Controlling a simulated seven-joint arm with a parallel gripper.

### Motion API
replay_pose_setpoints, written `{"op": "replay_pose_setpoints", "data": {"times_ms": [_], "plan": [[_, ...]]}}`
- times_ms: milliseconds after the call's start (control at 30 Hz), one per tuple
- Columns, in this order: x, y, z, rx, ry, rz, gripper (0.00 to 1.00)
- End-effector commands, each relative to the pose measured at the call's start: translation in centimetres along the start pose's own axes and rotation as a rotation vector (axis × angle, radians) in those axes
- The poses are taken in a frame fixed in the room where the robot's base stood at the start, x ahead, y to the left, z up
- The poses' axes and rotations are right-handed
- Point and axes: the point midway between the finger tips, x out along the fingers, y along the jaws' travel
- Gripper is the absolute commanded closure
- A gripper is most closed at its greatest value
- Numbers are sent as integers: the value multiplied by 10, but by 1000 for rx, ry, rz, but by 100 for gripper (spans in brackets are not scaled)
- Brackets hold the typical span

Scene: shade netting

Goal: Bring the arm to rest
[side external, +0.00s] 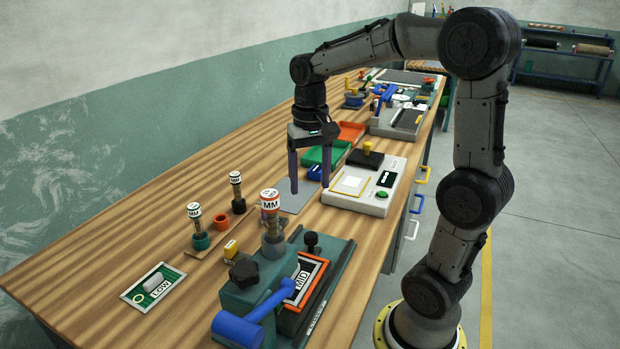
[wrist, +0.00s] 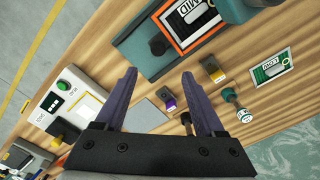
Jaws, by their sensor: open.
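My gripper (side external: 309,188) points down over the wooden bench (side external: 130,235), with its two purple-grey fingers spread apart and nothing between them. In the wrist view the fingers (wrist: 158,74) are also wide apart and empty. Below and around them lie a grey mat (side external: 296,200) and a white device with a green button (side external: 372,200), which also shows at the left of the wrist view (wrist: 52,102). The fingertips look to be above the bench, but their exact height is hard to tell. My gripper holds nothing.
Green (side external: 337,151) and orange (side external: 350,131) trays lie behind. The bench's left side is clear.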

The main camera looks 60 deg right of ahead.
Motion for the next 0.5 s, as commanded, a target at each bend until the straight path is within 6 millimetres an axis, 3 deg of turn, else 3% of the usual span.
{"op": "replay_pose_setpoints", "data": {"times_ms": [367, 500], "plan": [[-4, -5, 3, -18, 12, -5, 29], [-27, -16, 28, -90, 82, -38, 29]]}}
